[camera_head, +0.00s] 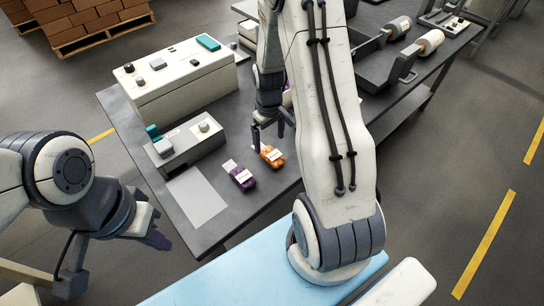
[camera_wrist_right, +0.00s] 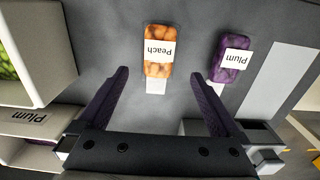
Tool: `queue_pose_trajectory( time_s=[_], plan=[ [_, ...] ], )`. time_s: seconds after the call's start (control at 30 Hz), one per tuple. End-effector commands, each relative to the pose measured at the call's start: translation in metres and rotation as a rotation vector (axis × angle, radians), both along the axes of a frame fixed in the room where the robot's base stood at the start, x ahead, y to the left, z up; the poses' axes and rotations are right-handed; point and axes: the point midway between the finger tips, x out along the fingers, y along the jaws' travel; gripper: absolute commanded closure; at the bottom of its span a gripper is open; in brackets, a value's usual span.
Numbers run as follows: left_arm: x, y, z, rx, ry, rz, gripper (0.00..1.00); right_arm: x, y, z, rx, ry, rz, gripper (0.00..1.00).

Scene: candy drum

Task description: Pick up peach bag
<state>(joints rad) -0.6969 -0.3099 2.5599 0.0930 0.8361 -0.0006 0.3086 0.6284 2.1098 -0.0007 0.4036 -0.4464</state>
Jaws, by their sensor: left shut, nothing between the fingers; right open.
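The peach bag (camera_head: 272,158), orange with a white label, lies on the dark table. It also shows in the right wrist view (camera_wrist_right: 157,69), with the label "Peach" and a white flap at one end. My right gripper (camera_head: 269,134) is open just behind the bag and holds nothing. In the right wrist view its fingers (camera_wrist_right: 160,78) are spread to either side of the bag's flap, with the orange part beyond the tips. My left gripper (camera_head: 158,238) is shut and empty, off the table's left front side.
A purple plum bag (camera_head: 243,179) lies beside the peach bag, also in the right wrist view (camera_wrist_right: 231,69). A small grey and white device (camera_head: 190,144) and a long white box (camera_head: 185,85) stand to the left. A bin of green items (camera_wrist_right: 12,60) is close in the wrist view.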

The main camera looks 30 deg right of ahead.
Motion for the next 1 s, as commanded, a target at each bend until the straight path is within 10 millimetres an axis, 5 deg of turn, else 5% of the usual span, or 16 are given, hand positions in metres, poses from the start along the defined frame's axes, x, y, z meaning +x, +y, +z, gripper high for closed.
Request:
queue_pose_trajectory(
  time_s=[0.53,0.87,1.0],
  plan=[
    [0.000,0.000,0.007,0.000,0.000,0.000,1.00,-0.005,-0.003,-0.063,0.002,0.003,0.000,0.00],
    [0.000,0.000,0.007,0.000,0.000,0.000,1.00,-0.004,-0.003,-0.071,0.000,-0.001,0.001,0.00],
    [0.000,0.000,0.007,0.000,0.000,0.000,1.00,-0.004,-0.003,-0.071,0.000,-0.001,0.001,0.54]
  ],
)
